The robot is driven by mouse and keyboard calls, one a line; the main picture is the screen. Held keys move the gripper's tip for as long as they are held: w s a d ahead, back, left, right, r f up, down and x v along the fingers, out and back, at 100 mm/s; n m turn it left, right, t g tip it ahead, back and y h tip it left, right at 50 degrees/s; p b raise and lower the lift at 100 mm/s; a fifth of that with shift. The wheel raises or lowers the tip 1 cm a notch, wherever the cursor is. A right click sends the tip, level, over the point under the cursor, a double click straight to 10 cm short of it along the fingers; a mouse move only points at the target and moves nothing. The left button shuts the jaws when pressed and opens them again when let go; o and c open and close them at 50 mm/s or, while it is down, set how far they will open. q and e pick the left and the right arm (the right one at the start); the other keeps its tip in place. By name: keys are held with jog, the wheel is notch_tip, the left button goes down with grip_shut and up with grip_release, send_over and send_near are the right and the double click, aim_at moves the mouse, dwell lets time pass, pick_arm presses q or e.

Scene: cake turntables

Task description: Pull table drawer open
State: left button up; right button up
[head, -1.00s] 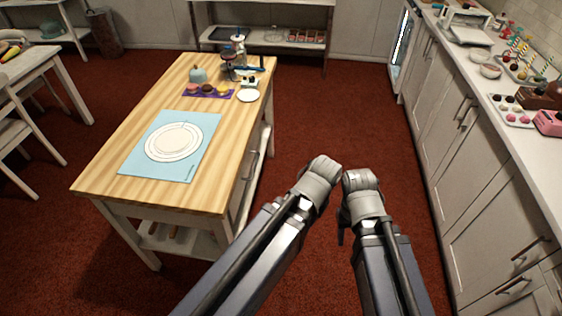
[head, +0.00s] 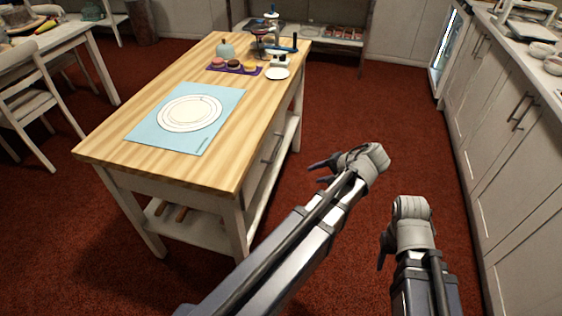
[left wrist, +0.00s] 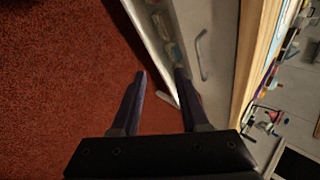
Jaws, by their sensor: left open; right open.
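The table (head: 160,145) has a light wooden top and a white frame. Its drawer sits under the top on the right long side and looks closed. The drawer's metal handle (head: 272,149) shows as a thin bar; in the left wrist view the handle (left wrist: 199,55) is on the pale drawer front (left wrist: 214,92), right of the fingers. My left gripper (head: 316,172) is open and empty, its dark fingers pointing at the table's side, apart from the handle. My right gripper (head: 381,258) hangs lower, farther right, mostly hidden by its arm.
A lower shelf (head: 200,228) lies under the top. White cabinets (head: 500,150) stand at right; red carpet between is clear.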

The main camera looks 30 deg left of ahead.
aim_at(278, 147)
pick_arm(q)
jog(key=w+a+f+y+b, duration=0.2)
jog(key=w+a+f+b, duration=0.1)
jog(key=a+b, duration=0.3)
jog(key=w+a+f+y+b, duration=0.3)
jog(key=w+a+b, duration=0.2)
jog(key=a, duration=0.3)
jog(key=w+a+f+n+y+b, duration=0.1)
jog(key=w+a+f+y+b, duration=0.1)
jog(key=w+a+b, duration=0.2)
jog(key=shift+w+a+f+t+b, duration=0.1)
jog(key=shift+a+f+t+b, duration=0.1)
jog(key=shift+a+b, duration=0.7)
jog(key=shift+a+f+t+b, duration=0.1)
jog(key=shift+a+f+b, duration=0.1)
jog(key=shift+a+b, duration=0.65)
grip_shut()
